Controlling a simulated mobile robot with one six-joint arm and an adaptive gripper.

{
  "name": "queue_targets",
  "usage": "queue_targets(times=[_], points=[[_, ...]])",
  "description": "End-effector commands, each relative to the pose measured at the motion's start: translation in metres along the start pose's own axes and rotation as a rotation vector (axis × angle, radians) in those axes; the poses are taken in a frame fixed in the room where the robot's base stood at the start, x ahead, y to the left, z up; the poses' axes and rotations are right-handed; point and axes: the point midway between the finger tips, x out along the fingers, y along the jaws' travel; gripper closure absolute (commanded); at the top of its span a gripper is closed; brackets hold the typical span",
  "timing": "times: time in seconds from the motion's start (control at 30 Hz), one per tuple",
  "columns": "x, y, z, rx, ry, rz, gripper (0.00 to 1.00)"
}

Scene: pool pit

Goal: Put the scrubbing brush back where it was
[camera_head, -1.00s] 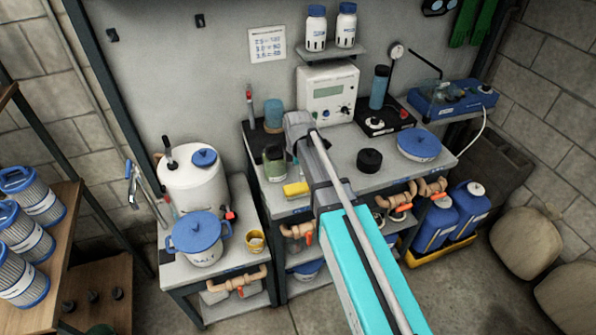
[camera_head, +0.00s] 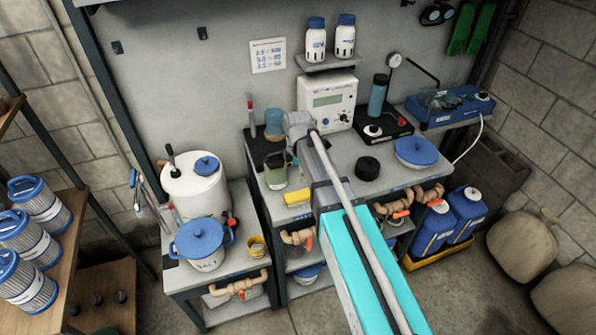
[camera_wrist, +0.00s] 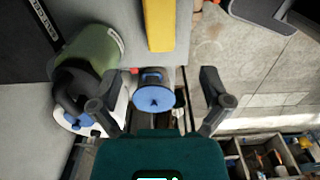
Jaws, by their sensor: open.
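A yellow block (camera_head: 297,197) lies on the front left edge of the grey bench (camera_head: 335,170). It also shows at the top of the wrist view (camera_wrist: 159,25). No bristles or handle show, so I cannot tell whether it is the scrubbing brush. Nothing else in view is clearly a brush. My gripper (camera_wrist: 155,95) is open and empty in the wrist view, with its fingers wide apart. The yellow block is beyond the fingers, apart from them. In the head view my arm hides part of the bench, and the fingers cannot be made out clearly.
A green jug (camera_head: 274,170) stands close beside the yellow block; it is large in the wrist view (camera_wrist: 92,50). A blue-lidded pot (camera_head: 203,245) and a white drum (camera_head: 192,190) stand on the lower left bench. Pipes with orange valves (camera_head: 400,205) run under the bench edge.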

Motion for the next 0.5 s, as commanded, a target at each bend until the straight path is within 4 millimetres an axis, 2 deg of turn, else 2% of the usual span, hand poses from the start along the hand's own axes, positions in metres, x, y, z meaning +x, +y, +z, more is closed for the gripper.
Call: queue_targets(times=[0.33,0.5], points=[[0.0000,-0.0005,0.0002,0.003,0.000,0.000,0.02],[0.0000,-0.0075,0.0048,0.058,0.000,0.000,0.02]])
